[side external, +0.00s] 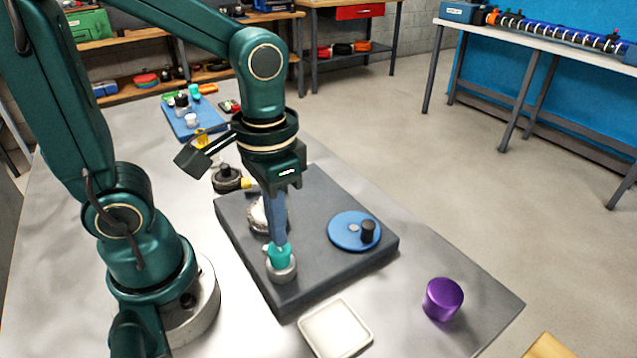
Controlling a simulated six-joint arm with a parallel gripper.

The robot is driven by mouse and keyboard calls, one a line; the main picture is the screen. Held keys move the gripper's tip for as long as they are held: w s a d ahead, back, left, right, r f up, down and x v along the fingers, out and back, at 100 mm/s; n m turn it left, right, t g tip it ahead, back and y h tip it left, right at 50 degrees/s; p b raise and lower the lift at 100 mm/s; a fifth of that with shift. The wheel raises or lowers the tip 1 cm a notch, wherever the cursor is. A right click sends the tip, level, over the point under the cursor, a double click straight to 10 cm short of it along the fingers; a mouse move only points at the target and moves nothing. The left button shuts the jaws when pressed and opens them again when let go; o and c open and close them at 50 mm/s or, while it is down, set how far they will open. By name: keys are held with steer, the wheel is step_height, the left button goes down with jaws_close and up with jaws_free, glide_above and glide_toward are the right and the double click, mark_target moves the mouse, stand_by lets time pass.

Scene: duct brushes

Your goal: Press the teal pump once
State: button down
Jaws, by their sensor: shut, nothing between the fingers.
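The teal pump (278,257) stands upright in a grey round base near the front left edge of a dark grey slab (315,258). My gripper (279,240) points straight down over it, its fingers shut with nothing between them. The fingertips are at the pump's top and appear to touch it. From this angle I cannot tell how far the pump is pressed down. The fingers hide part of the pump's top.
A whitish round part (257,215) is behind my fingers. A white tray (335,328) and a purple cylinder (442,299) are in front. A blue mat (180,125) with small items lies farther back.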

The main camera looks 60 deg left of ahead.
steer(key=shift+f, duration=1.2)
steer(key=shift+r, duration=0.8)
steer(key=shift+w+r, duration=0.1)
steer(key=shift+r, duration=2.9)
